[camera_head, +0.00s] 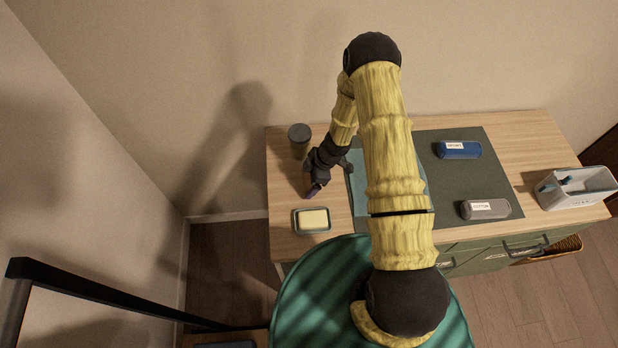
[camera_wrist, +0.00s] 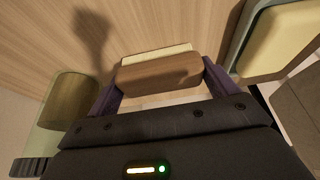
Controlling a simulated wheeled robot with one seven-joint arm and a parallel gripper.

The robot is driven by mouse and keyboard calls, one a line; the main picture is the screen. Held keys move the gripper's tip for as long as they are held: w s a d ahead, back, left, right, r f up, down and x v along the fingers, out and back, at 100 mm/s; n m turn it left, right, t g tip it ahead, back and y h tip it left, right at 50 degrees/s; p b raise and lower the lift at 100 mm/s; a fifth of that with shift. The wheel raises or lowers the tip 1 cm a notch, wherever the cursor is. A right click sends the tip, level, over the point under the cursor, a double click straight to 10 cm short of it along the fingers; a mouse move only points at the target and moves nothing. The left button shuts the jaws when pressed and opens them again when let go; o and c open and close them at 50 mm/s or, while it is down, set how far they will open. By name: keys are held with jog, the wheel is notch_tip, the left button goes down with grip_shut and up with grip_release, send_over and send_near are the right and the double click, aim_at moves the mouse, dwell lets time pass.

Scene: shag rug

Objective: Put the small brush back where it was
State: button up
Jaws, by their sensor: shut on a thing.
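The small brush (camera_wrist: 160,72) has a brown wooden back and a pale strip of bristles along its far side. In the wrist view my gripper (camera_wrist: 161,80) is shut on it, with one dark purple finger at each end. In the head view my gripper (camera_head: 314,191) is over the left part of the desk, between a dark-lidded jar and a shallow dish; the brush is mostly hidden there. I cannot tell whether the brush touches the wood or hangs just above it.
The jar (camera_head: 299,141) stands behind my gripper. The dish (camera_head: 312,230) with a pale yellow block is in front. A white bin (camera_head: 577,199) stands far right.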

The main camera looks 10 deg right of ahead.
jog(key=shift+f, duration=0.2)
jog(key=o, duration=0.8)
jog(key=shift+r, duration=0.1)
jog(key=shift+c, duration=0.2)
jog(key=b+v, duration=0.1)
jog(key=v, duration=1.1)
jog(key=shift+r+b, duration=0.2)
jog(key=shift+b, duration=0.2)
